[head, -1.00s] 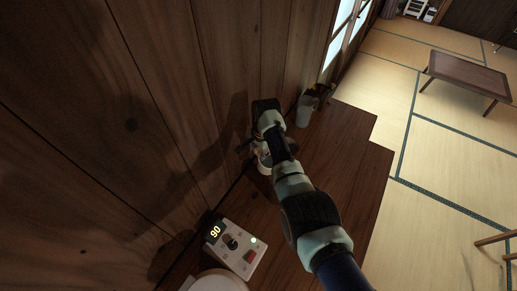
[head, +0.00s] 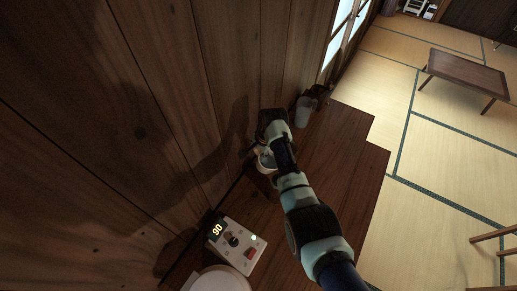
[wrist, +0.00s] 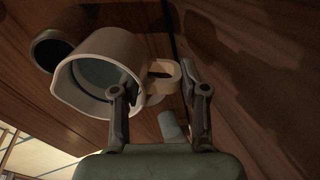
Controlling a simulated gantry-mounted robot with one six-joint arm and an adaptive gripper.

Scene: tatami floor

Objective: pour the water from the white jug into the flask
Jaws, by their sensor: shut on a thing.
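The white jug (wrist: 93,103) shows large in the wrist view, with its wide mouth facing the camera and a dark greenish-grey interior. Its handle (wrist: 162,84) lies between the fingers of my gripper (wrist: 158,82), which is shut on it. In the head view the jug (head: 265,162) shows in part beside my arm, above the dark wooden boards. My gripper (head: 262,148) is mostly hidden there by my wrist. A dark round opening (wrist: 49,49) lies behind the jug in the wrist view; I cannot tell if it is the flask. I cannot make out any water level.
A grey container (head: 304,111) stands farther along the wall, with a dark object (head: 320,93) beyond it. A white control box (head: 237,244) reading 90 and a round white plate (head: 217,281) are at the front. The wooden wall is close on the left.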

